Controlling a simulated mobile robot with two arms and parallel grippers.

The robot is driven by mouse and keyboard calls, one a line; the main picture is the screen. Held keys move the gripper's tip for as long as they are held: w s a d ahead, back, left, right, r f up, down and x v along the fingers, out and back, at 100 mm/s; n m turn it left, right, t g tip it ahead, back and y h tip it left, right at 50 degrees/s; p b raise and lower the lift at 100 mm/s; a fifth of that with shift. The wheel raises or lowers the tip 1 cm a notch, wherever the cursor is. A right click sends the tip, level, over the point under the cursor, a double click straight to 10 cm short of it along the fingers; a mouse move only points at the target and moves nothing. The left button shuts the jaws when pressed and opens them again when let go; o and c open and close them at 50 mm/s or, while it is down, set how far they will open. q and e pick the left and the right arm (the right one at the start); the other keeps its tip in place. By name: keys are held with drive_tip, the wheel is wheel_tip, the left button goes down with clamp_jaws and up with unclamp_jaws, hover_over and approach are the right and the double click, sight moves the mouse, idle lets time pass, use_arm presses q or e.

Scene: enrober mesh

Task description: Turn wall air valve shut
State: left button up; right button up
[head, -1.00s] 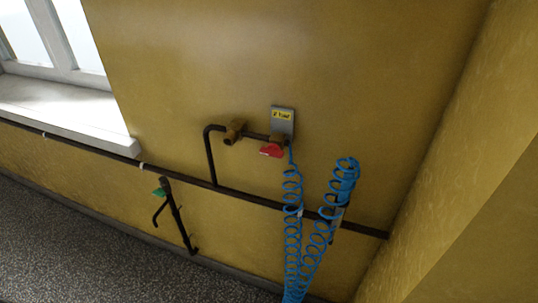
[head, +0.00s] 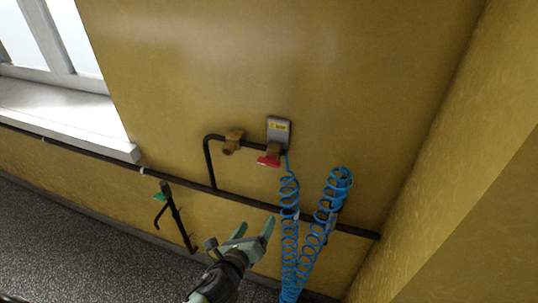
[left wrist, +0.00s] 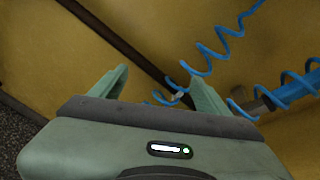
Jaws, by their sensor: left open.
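The wall air valve has a red handle (head: 269,160) on a brass body (head: 274,149), below a grey plate with a yellow label (head: 278,130) on the yellow wall. The blue coiled hose (head: 289,225) hangs from it and also shows in the left wrist view (left wrist: 215,62). My left gripper (head: 254,232) is open and empty, below the valve and apart from it, left of the hose in the head view. In the left wrist view its fingers (left wrist: 160,90) stand apart with a hose coil beyond them. The valve is not in the left wrist view. My right gripper is not in view.
A dark pipe (head: 240,200) runs along the wall below the valve. A brass fitting (head: 232,142) sits left of the valve. A green-handled valve (head: 163,190) stands lower left. A blue tool end (head: 328,216) hangs right. A window sill (head: 70,122) is upper left.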

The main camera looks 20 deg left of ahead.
sight(268, 165)
use_arm(q)
wheel_tip(268, 165, up, 18)
drive_tip(key=d+m+t, duration=0.1)
drive_tip(key=m+t, duration=0.3)
drive_tip(key=m, duration=0.2)
drive_tip(key=w+p, duration=0.2)
drive_tip(key=w, duration=0.5)
drive_tip(key=shift+w+d+f, duration=0.1)
drive_tip(key=shift+w, duration=0.6)
drive_tip(key=c, duration=1.4)
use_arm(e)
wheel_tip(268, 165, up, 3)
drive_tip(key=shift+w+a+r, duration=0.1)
